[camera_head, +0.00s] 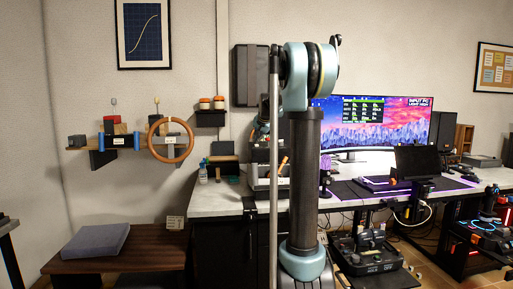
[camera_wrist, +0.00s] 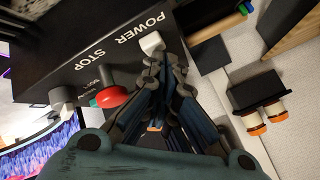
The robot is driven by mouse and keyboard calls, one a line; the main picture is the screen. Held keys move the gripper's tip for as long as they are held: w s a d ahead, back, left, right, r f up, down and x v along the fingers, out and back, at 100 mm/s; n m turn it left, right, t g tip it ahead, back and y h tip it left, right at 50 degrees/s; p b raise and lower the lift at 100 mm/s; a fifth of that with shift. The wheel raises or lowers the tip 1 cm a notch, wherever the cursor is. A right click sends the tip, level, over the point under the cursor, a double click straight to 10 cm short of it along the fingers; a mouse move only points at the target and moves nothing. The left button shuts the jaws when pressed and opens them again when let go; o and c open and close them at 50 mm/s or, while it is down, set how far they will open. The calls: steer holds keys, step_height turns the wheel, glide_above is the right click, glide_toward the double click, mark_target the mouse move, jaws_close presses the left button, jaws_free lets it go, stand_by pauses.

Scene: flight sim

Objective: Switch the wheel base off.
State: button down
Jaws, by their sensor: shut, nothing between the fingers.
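The wheel base (camera_wrist: 85,40) is a dark box in the wrist view, with white POWER and STOP lettering on its face. A white square-ended switch (camera_wrist: 152,43) sits by the word POWER. A red mushroom button (camera_wrist: 112,97) sits by STOP. A grey knob (camera_wrist: 62,95) is further left. My gripper (camera_wrist: 163,62) is shut and empty, its fingertips right beside the white switch. I cannot tell whether they touch it. In the head view, my arm hides most of the gripper.
The white desk (camera_head: 222,203) holds a wide monitor (camera_head: 365,118) and a small bottle (camera_head: 203,173). A small wall shelf with orange-lidded jars (camera_wrist: 262,93) is at right in the wrist view. A wooden bench (camera_head: 130,248) with a grey cushion (camera_head: 95,243) stands left of the desk.

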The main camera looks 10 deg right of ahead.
steer(key=shift+f, duration=0.4)
stand_by(0.6)
steer(key=shift+r, duration=3.45)
